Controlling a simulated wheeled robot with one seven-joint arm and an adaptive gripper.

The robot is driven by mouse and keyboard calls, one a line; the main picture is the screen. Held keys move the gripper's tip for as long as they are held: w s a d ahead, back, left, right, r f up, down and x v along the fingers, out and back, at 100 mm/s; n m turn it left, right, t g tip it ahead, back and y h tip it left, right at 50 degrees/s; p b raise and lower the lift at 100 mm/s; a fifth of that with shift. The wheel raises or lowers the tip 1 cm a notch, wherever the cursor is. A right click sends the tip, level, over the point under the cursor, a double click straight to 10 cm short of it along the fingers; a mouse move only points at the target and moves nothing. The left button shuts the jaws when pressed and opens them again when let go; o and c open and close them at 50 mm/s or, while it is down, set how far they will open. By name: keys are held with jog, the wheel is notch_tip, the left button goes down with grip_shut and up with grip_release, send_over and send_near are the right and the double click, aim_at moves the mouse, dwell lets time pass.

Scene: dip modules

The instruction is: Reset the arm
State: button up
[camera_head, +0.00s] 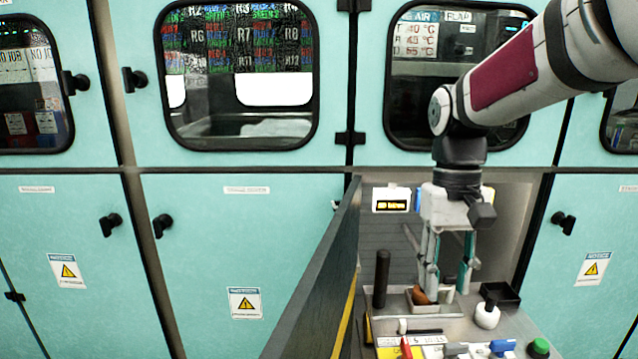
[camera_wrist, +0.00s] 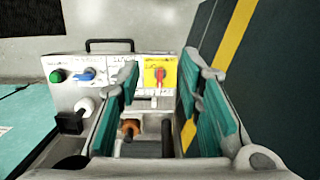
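My gripper (camera_head: 449,290) hangs pointing down over the equipment panel, inside the open lower bay. In the wrist view my gripper (camera_wrist: 172,82) has its two teal-padded fingers spread apart, with nothing held between them. A small orange-brown part (camera_head: 420,297) sits low beside the left finger in the head view; it also shows between the fingers in the wrist view (camera_wrist: 130,128). A dark upright post (camera_head: 381,278) stands left of the gripper. The fingertips partly hide the tray area, and I cannot tell whether they touch it.
An open dark door (camera_head: 318,285) with a yellow stripe stands close on the left. The panel carries a green button (camera_head: 540,347), a blue switch (camera_head: 502,346), a red switch (camera_head: 406,348) and a white knob (camera_head: 487,315). A small black box (camera_head: 501,294) lies right. Teal cabinets (camera_head: 240,215) surround the bay.

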jog(key=s+f+t, duration=0.2)
jog(key=s+t, duration=0.2)
jog(key=s, duration=1.9)
notch_tip(320, 180, up, 15)
jog(key=t+p, duration=0.2)
jog(key=p, duration=1)
jog(key=shift+s+d+f+p, duration=0.15)
jog(key=shift+f+p, duration=0.05)
jog(key=shift+p, duration=0.1)
jog(key=shift+d, duration=0.1)
